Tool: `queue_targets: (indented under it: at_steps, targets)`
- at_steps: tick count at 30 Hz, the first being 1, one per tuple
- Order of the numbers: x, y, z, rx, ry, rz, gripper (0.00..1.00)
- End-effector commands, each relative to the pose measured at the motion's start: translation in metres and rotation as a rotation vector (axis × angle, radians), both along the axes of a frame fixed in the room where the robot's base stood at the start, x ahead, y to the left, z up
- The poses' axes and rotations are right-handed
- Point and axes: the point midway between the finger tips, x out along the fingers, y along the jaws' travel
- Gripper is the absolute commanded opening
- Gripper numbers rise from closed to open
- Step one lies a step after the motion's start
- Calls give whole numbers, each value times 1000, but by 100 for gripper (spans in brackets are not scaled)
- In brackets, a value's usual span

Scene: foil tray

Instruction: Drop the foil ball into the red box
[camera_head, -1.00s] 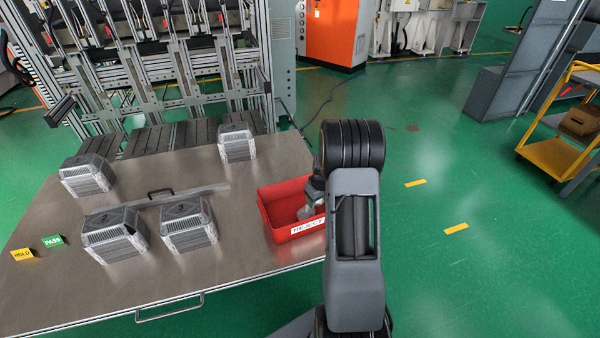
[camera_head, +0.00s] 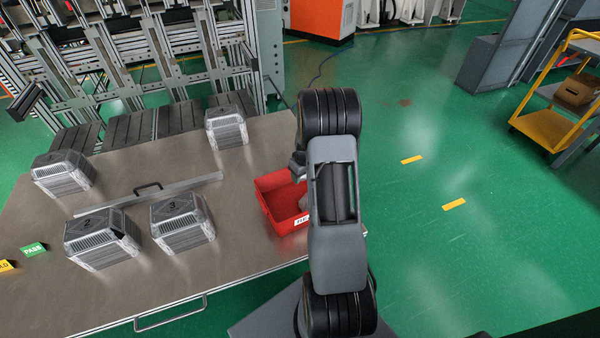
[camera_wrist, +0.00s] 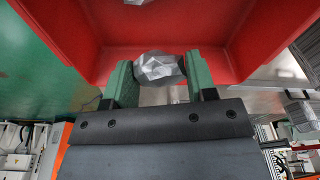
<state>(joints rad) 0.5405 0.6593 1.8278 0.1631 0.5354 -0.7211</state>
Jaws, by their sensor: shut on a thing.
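My gripper (camera_wrist: 159,72) has green fingers and is shut on a crumpled silver foil ball (camera_wrist: 158,66) in the wrist view. The ball sits between the fingertips, with red walls of the box (camera_wrist: 215,35) around and beyond it. A second bit of silver foil (camera_wrist: 136,2) shows against the red at the top edge of that view. In the head view the red box (camera_head: 284,227) stands at the table's right end with a white label on its front. My arm covers its right part and hides most of the gripper.
The metal table (camera_head: 130,285) carries several grey finned blocks, including one in front (camera_head: 182,222), left of the box. Green PASS (camera_head: 33,249) and yellow (camera_head: 6,265) markers lie at left. Green floor is open at right.

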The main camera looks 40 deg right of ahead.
Motion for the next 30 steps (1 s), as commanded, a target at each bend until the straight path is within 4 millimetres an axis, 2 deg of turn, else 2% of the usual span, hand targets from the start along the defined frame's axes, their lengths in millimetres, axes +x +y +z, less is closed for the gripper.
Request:
queue_targets:
  at_steps: [1,7,17,18,27,30]
  targets:
    - [0,0,-10,0,0,0,30]
    - [1,1,-28,1,0,2,30]
    - [1,2,-31,0,0,5,30]
    - [1,2,-31,0,0,5,52]
    - [1,2,-31,-1,0,5,81]
    - [1,2,-31,-1,0,5,81]
